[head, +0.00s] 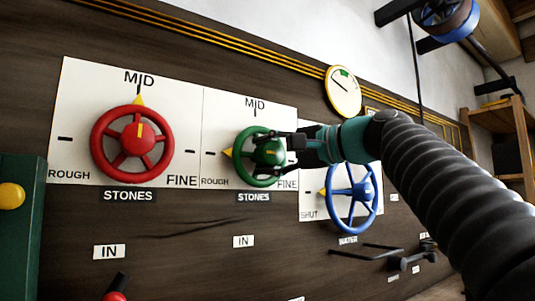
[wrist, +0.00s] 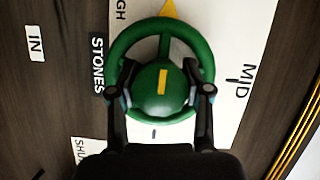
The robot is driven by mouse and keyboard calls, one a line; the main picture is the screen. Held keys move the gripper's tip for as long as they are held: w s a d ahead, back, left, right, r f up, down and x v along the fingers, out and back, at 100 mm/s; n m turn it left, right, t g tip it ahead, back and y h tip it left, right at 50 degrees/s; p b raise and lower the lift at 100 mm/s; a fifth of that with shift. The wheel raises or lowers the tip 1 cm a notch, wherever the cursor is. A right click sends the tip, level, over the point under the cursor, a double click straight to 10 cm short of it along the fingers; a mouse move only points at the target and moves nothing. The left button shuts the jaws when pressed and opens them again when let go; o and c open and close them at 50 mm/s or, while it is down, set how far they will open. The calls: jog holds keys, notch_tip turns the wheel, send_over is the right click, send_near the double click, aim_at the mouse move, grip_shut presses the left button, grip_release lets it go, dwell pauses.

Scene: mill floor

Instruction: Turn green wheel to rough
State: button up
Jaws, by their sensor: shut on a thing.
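The green wheel (head: 243,166) is mounted on a white dial plate on the wall, marked MID at the top, ROUGH at lower left and FINE at lower right. Its yellow pointer (head: 227,153) points left, at the dash above ROUGH. In the wrist view the green wheel (wrist: 203,42) fills the middle, with the pointer (wrist: 168,8) at the top, beside the cut-off ROUGH lettering. My gripper (head: 284,148) comes from the right and is shut on the wheel, its fingers on both sides of the hub (wrist: 158,103). The fingers hide part of the wheel's right side.
A red wheel (head: 160,168) on a similar plate is to the left, its pointer at MID. A blue spoked wheel (head: 353,208) labelled WATER is close on the right, partly behind my arm. A round gauge (head: 343,92) hangs above. Levers and a red-knobbed handle are below.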

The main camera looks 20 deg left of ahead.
dwell(0.4)
jog(key=o, duration=1.2)
jog(key=shift+c, duration=0.2)
jog(key=v, duration=1.2)
jog(key=shift+s+r, duration=0.1)
